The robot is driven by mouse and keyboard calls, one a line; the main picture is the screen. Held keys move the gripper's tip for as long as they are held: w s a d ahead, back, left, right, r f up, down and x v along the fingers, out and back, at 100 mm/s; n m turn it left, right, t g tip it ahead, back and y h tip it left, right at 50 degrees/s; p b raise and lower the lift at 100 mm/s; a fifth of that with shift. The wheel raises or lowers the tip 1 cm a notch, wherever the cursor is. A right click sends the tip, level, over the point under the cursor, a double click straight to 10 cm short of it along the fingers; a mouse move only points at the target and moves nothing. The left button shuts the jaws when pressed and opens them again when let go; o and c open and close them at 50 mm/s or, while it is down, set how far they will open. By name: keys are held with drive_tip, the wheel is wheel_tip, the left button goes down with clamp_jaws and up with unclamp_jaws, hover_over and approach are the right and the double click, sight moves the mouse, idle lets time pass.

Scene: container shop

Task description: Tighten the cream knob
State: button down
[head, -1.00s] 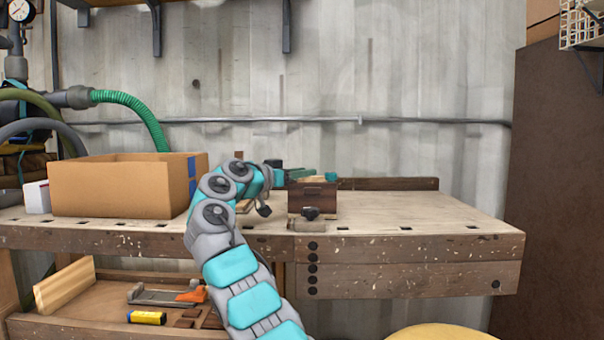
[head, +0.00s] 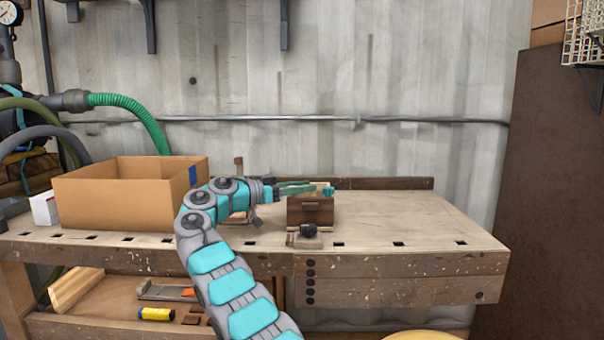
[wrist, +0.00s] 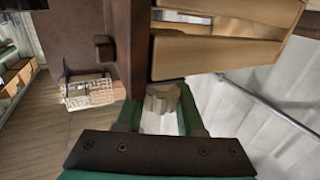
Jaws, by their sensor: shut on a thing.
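The cream knob (wrist: 160,103) shows in the wrist view as a small, pale, lobed piece between the green fingers of my gripper (wrist: 161,93). My gripper is shut on it, and the fingers hide part of it. In the head view my gripper (head: 304,188) reaches right across the top of a small brown wooden fixture (head: 311,213) on the workbench. I cannot make out the cream knob in the head view. In the wrist view the fixture's dark brown wood (wrist: 128,45) and light wood pieces (wrist: 215,55) lie just beyond the fingers.
A black knob (head: 309,231) sits at the fixture's front. An open cardboard box (head: 125,206) stands left of my arm on the workbench (head: 410,225). The bench top to the right is clear. A lower shelf holds a yellow cylinder (head: 157,314) and other items.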

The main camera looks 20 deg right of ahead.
idle(0.3)
drive_tip(key=c, duration=0.5)
unclamp_jaws()
drive_tip(key=shift+a, duration=0.1)
drive_tip(key=shift+s+a+p, duration=0.15)
drive_tip(key=shift+a+p, duration=0.65)
drive_tip(key=shift+a, duration=3)
drive_tip(key=shift+a, duration=0.1)
